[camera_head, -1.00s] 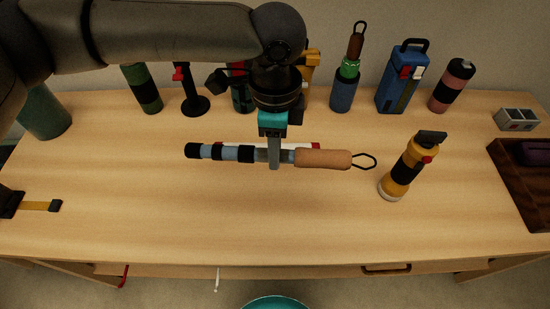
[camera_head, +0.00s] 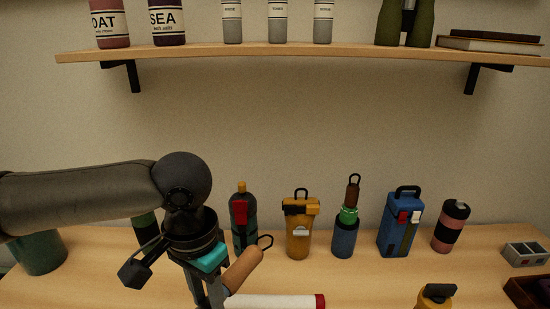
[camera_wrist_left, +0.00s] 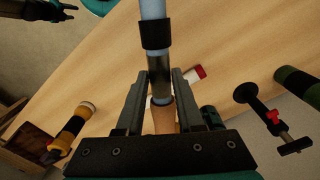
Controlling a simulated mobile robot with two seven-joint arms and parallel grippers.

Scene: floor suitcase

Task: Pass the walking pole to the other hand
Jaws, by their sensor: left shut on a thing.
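The walking pole has a tan cork handle (camera_head: 243,268) with a black loop. My left gripper (camera_head: 208,296) is shut on it and holds it tilted above the table, handle up and to the right. In the left wrist view the pole (camera_wrist_left: 153,12) runs between the fingers of my left gripper (camera_wrist_left: 161,88), its pale blue shaft with a black band beyond the fingertips and its cork part nearer the palm. The pole's far end is out of view. My right gripper (camera_wrist_left: 62,12) shows small at the top left of the wrist view, apart from the pole, its fingers seemingly spread.
A white roll with a red end (camera_head: 280,301) lies on the table below the pole. A yellow flashlight (camera_head: 435,297) stands at right. Several bottles, including a yellow one (camera_head: 300,232), and a blue case (camera_head: 400,228) line the back. A shelf (camera_head: 300,47) hangs above.

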